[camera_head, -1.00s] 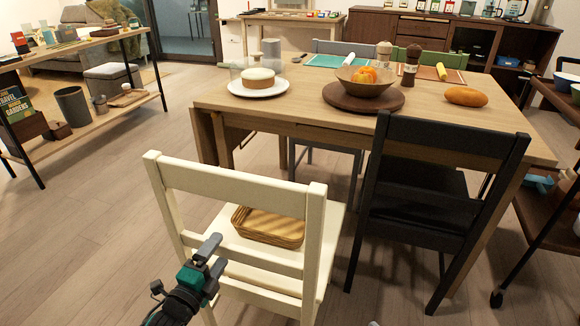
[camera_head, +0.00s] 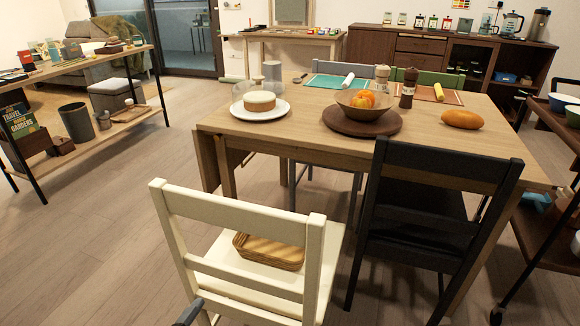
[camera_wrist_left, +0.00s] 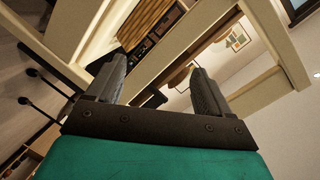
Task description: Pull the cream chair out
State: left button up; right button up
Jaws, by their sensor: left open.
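The cream chair (camera_head: 240,217) stands upright at the near side of the wooden table, its slatted back towards me. A woven basket (camera_head: 268,250) rests on its seat. My left gripper (camera_head: 190,312) shows only as a grey finger at the bottom edge of the head view, by the chair's lower left back; the rest is cut off. In the left wrist view my left gripper (camera_wrist_left: 160,88) is open, fingers apart, with cream chair bars (camera_wrist_left: 190,45) close ahead and around it. Whether a finger touches a bar I cannot tell. My right gripper is out of view.
A black chair (camera_head: 430,215) stands just right of the cream chair. The table (camera_head: 300,132) bears a cake, a fruit bowl and bread. A shelf (camera_head: 95,140) stands at the left, a dark cart (camera_head: 545,235) at the right. Floor (camera_head: 90,255) left of the chair is clear.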

pick_arm(q)
jog(key=s+d+r+n+g+y, duration=0.1)
jog(key=s+r+n+g, duration=0.1)
jog(key=s+n, duration=0.35)
jog(key=s+d+r+n+g, duration=0.1)
jog(key=s+d+n+g, duration=0.1)
jog(key=s+n, duration=0.3)
jog(key=a+r+n+y+p, duration=0.1)
jog(key=a+r+p, duration=0.2)
jog(key=r+p, duration=0.9)
jog(key=p, duration=0.4)
jog(key=shift+s+r+n, duration=0.15)
jog(key=shift+s+n, duration=0.2)
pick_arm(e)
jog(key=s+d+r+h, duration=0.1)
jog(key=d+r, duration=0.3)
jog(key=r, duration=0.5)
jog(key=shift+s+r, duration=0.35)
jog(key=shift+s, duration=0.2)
